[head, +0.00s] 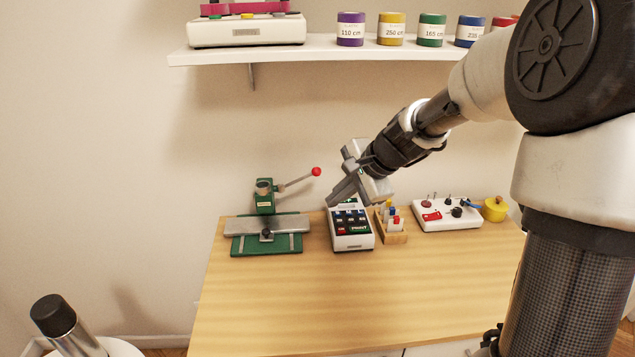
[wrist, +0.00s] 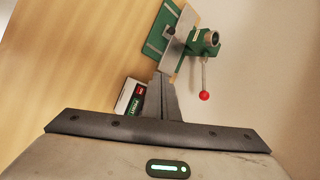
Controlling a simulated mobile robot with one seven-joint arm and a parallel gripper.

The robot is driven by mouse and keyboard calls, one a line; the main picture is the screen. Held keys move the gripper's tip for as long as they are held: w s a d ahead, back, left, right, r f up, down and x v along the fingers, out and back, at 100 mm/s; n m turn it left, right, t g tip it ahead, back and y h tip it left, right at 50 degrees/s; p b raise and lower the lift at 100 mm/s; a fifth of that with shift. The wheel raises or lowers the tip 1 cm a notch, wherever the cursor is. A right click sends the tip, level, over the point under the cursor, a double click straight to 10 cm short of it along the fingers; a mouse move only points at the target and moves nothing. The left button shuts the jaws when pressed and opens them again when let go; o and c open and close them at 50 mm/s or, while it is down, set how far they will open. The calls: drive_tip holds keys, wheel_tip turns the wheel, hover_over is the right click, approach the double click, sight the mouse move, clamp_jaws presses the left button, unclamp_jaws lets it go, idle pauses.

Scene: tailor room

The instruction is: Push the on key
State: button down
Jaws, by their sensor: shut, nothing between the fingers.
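A small white keypad device (head: 352,241) stands on the table below my gripper in the head view. It has a dark panel with blue keys, a red key (head: 340,230) at the lower left and a green key marked PRINT (head: 359,228). I cannot read which key is the on key. My gripper (head: 332,200) is shut and empty, its tips above the device's upper left part; contact cannot be told. In the wrist view my gripper (wrist: 163,78) hides much of the device, and only a corner of the device (wrist: 126,93) shows beside the fingers.
A green press (head: 264,197) with a red-knobbed lever stands left of the device. A wooden holder (head: 394,238) with coloured pieces is close on its right, then a white control box (head: 447,222) and a yellow pot (head: 495,209). The table's front (head: 350,300) is clear.

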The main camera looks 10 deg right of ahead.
drive_tip(key=w+d+f+m+t+y, duration=0.1)
drive_tip(key=w+d+f+m, duration=0.1)
drive_tip(key=w+d+m, duration=0.2)
drive_tip(key=shift+w+f+m+t+b, duration=0.35)
drive_tip(key=shift+w+m, duration=0.35)
drive_tip(key=shift+w, duration=0.5)
drive_tip(key=shift+f, duration=0.1)
drive_tip(key=b, duration=0.7)
approach(341, 230)
drive_tip(key=w+a, duration=0.1)
drive_tip(key=w+a+f, duration=0.1)
drive_tip(key=w, duration=0.1)
drive_tip(key=w+a+f, duration=0.1)
drive_tip(key=shift+w+a+f, duration=0.15)
drive_tip(key=shift+w+a, duration=0.15)
drive_tip(key=shift+w, duration=0.05)
drive_tip(key=shift+f+b, duration=0.35)
drive_tip(key=shift+f, duration=0.1)
drive_tip(key=shift+f+b, duration=0.4)
drive_tip(key=shift+f, duration=0.05)
idle(0.6)
drive_tip(key=shift+r+p, duration=0.7)
drive_tip(key=shift+r, duration=0.2)
